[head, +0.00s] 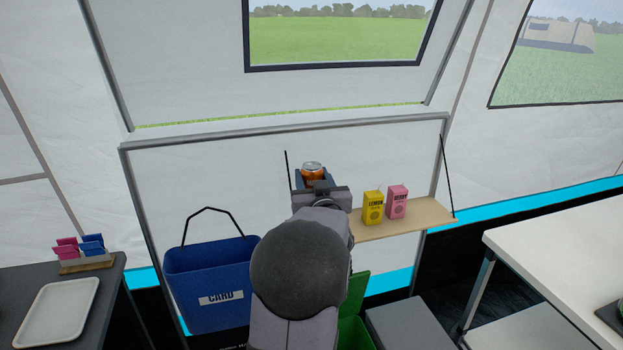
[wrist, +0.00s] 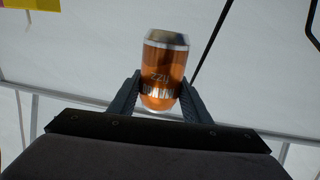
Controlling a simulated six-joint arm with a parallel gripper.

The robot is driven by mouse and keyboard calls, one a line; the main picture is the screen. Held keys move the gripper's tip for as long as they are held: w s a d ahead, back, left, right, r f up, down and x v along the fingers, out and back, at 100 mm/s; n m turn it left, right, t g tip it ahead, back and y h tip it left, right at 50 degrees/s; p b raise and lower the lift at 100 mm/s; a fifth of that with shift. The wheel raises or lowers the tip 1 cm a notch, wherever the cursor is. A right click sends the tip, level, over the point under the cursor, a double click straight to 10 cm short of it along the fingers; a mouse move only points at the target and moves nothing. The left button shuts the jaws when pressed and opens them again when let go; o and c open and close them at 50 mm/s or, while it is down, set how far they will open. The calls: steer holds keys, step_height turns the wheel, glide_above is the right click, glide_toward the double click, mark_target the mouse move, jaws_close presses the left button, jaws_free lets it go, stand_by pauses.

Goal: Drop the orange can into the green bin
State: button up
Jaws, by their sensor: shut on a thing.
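The orange can (head: 312,171) is held up by my gripper (head: 315,181) at the left end of the wooden shelf in the head view. In the wrist view the can (wrist: 163,75) sits between the two fingers of my gripper (wrist: 160,97), which are shut on its lower part. The green bin (head: 354,312) shows only in part at the bottom of the head view. My arm hides its left side, and I cannot see inside it.
A yellow lemon carton (head: 373,208) and a pink berry carton (head: 397,203) stand on the wooden shelf (head: 430,215). A blue card bin (head: 205,285) is left of my arm. A grey box (head: 405,325) is beside the green bin. Tables stand at both sides.

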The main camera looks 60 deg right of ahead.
steer(key=shift+s+f+b, duration=0.45)
steer(key=shift+f+b, duration=0.1)
steer(key=shift+b, duration=0.5)
steer(key=s+a+f+b, duration=0.2)
steer(key=s+f+b, duration=0.4)
steer(key=b, duration=0.8)
steer(key=s+a+f+b, duration=0.35)
steer(key=s+b, duration=0.45)
steer(key=b, duration=0.7)
step_height(320, 180, down, 35)
steer(key=w+d+b, duration=0.1)
steer(key=d+b, duration=0.1)
steer(key=b, duration=0.5)
steer(key=shift+w+d+r, duration=0.15)
steer(key=shift+w+d, duration=0.15)
steer(key=shift+d, duration=0.1)
step_height(320, 180, down, 6)
steer(key=b, duration=0.5)
steer(key=shift+b, duration=0.35)
steer(key=o, duration=1.1)
